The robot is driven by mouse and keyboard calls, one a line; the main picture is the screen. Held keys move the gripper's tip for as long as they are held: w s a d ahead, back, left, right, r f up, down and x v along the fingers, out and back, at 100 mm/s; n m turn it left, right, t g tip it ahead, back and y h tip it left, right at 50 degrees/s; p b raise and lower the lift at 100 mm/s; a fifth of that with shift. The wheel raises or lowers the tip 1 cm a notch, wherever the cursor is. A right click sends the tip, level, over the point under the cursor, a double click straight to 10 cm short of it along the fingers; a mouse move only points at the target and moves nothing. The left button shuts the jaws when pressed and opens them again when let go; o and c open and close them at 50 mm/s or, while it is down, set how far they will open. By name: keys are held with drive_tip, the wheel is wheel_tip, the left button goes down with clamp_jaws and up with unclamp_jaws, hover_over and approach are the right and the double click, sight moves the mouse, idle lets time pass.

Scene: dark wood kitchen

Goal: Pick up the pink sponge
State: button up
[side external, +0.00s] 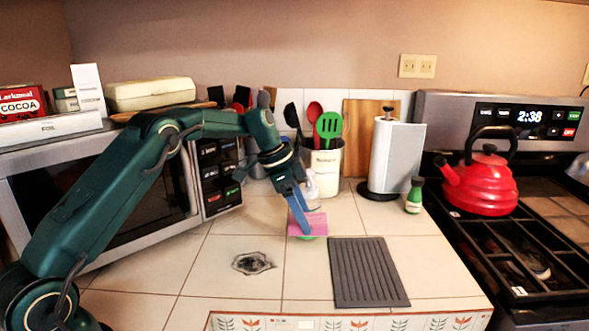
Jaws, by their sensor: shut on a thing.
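The pink sponge (316,223) is on or just above the tiled counter, near the middle of the side external view. A thin green edge shows beneath it. My gripper (302,224) points down from the upper left and is shut on the sponge. Its fingers cover part of the sponge's left side. I cannot tell whether the sponge is clear of the tiles.
A dark ribbed mat (368,272) lies to the right of the sponge, and a small ashtray-like dish (253,263) to its left. Behind stand a utensil crock (325,165), a paper towel roll (395,158) and a green bottle (414,196). A microwave (110,200) is left.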

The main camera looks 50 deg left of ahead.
drive_tip(key=shift+s+d, duration=0.3)
drive_tip(key=shift+d, duration=0.1)
drive_tip(key=s+d, duration=1.3)
drive_tip(key=shift+s, duration=0.15)
